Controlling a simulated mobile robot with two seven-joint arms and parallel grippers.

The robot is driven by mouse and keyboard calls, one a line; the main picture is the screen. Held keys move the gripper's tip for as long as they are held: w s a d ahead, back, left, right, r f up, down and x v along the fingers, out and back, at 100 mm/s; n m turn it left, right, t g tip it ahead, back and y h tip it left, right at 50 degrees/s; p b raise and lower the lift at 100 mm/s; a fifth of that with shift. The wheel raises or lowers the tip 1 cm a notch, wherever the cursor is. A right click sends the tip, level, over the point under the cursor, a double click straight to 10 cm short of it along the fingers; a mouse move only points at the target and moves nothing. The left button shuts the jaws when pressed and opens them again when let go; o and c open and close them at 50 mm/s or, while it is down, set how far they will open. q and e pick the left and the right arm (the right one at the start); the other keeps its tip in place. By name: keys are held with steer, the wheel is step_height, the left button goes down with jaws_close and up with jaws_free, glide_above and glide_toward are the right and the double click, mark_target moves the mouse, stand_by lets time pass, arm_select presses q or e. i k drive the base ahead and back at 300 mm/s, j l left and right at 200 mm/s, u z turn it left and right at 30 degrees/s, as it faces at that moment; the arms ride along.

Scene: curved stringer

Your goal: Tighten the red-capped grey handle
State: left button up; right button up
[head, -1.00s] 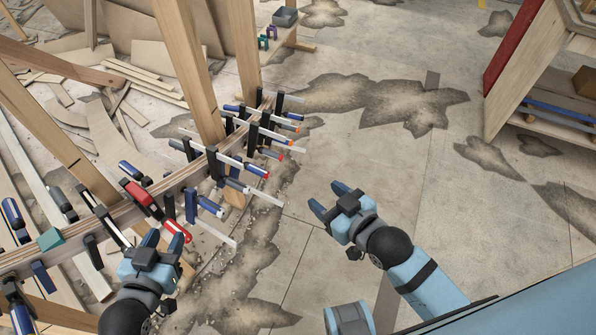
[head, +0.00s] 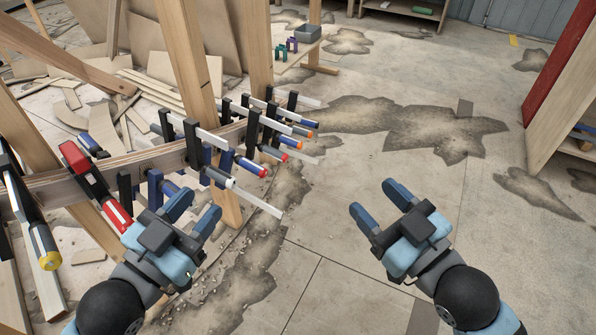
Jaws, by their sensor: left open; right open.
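The red-capped grey handle (head: 271,152) appears to be the dark handle with a red end on a bar clamp, in the cluster at the right part of the curved wooden beam (head: 135,165). My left gripper (head: 196,210) is open and empty, nearer to me and to the left of that handle, in front of the beam. My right gripper (head: 374,199) is open and empty over the bare floor, to the right of the handle. Neither gripper touches it. Neighbouring clamps partly hide its clamp.
A red clamp (head: 95,187) is at left. The floor at right is clear.

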mark_target(277, 155)
steer(key=i+l+u, duration=0.1)
steer(key=u, duration=0.3)
steer(key=i+l+u, duration=0.1)
steer(key=u, duration=0.3)
steer(key=i+l+u, duration=0.15)
steer(key=u, duration=0.3)
